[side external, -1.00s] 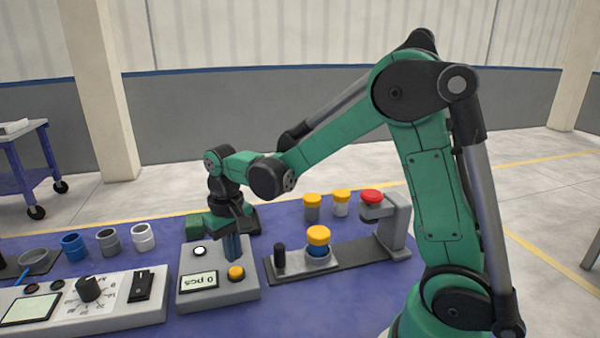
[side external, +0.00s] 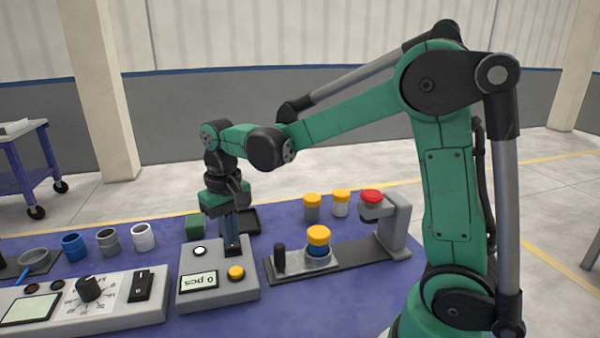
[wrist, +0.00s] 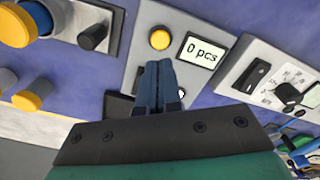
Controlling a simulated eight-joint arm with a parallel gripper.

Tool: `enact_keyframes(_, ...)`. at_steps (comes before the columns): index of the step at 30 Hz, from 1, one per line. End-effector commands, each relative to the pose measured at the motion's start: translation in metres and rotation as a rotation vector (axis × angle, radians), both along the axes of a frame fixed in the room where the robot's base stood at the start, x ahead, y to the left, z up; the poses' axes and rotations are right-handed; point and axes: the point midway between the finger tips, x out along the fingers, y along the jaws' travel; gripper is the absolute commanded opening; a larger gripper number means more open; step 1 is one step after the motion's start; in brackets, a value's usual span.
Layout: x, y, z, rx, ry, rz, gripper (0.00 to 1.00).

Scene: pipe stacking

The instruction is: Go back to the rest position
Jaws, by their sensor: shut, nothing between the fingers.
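My gripper (side external: 231,240) is shut and empty, pointing down just above the grey counter box (side external: 222,293) in the side view. The box carries a yellow button (side external: 236,273), a white button (side external: 199,251) and a display (side external: 198,282) reading "0 pcs". In the wrist view my shut blue fingers (wrist: 158,75) show over the same box, below its yellow button (wrist: 160,38) and display (wrist: 201,51). I cannot tell whether the fingertips touch the box.
Right of the box, a fixture (side external: 319,257) holds a blue pipe with a yellow cap. A press with a red top (side external: 371,196) and two yellow-capped pipes (side external: 312,207) stand behind. A dial panel (side external: 88,305) and open pipes (side external: 107,241) are at left. Space above is clear.

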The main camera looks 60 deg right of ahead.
Motion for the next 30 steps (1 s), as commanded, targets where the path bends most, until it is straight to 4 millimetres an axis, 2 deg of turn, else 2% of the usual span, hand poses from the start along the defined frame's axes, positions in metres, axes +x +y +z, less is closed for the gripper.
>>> enact_keyframes(5,-0.008,0.003,0.009,-0.004,-0.054,0.023,0.0)
enact_keyframes(14,-0.049,0.017,0.033,-0.039,-0.357,0.151,0.0)
enact_keyframes(21,-0.073,0.024,0.032,-0.071,-0.558,0.232,0.0)
enact_keyframes(30,-0.078,0.026,0.03,-0.082,-0.62,0.255,0.0)
